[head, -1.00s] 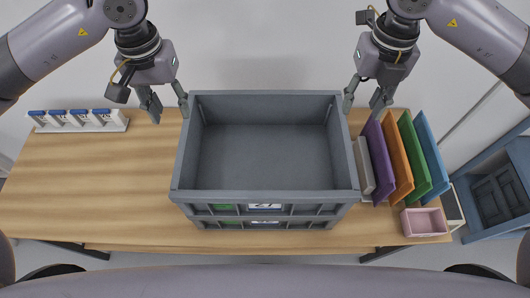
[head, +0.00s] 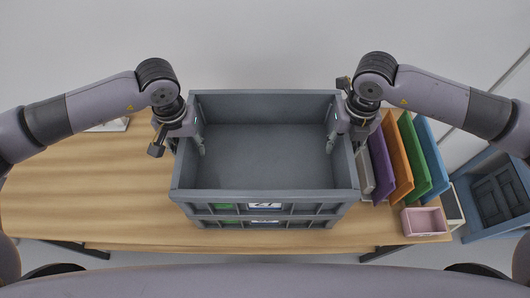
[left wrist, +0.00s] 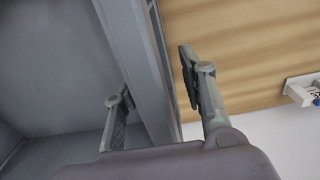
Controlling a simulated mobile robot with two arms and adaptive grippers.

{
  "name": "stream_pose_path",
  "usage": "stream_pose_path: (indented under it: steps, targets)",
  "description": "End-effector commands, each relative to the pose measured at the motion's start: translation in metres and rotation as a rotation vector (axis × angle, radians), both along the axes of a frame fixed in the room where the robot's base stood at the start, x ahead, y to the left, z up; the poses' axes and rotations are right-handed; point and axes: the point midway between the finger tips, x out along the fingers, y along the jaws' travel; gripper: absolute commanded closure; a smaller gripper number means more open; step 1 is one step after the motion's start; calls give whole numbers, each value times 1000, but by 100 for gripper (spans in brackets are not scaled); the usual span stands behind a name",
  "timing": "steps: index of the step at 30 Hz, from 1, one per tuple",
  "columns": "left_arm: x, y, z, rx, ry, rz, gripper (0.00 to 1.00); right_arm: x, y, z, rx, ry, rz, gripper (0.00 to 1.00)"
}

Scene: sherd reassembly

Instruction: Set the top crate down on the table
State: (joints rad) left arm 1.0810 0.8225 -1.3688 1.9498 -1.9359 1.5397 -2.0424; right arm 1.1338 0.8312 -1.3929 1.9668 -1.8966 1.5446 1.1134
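The top crate (head: 262,196) is grey and empty, with a green mark and a white label on its near side. It sits stacked on a second grey crate (head: 300,221) on the wooden table (head: 90,190). My left gripper (head: 187,143) is at the crate's left wall. In the left wrist view, one finger is inside the crate and one outside, with gaps beside the wall (left wrist: 138,75), so it is open. My right gripper (head: 346,140) is at the right wall, with one finger visible inside. Its outer finger is partly hidden, but it looks open around the wall.
The table left of the stack is clear. Purple, orange (head: 396,158), green and blue upright panels stand close on the right, with a pink box (head: 425,221) in front. A white rack (head: 108,126) is at the back left, partly hidden by my arm.

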Motion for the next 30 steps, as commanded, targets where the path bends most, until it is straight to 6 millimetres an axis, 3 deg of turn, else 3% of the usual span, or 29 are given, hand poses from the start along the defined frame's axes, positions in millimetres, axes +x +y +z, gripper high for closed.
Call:
stream_pose_path:
  steps: [8, 25, 30]
  targets:
    - [0, 0, -1, 0, 0, 0, 62, 0, 0, -1, 0, 0, 0, 62]
    - [0, 0, -1, 0, 0, 0, 98, 0, 0, -1, 0, 0, 0, 98]
    - [0, 0, -1, 0, 0, 0, 100, 0, 0, -1, 0, 0, 0, 100]
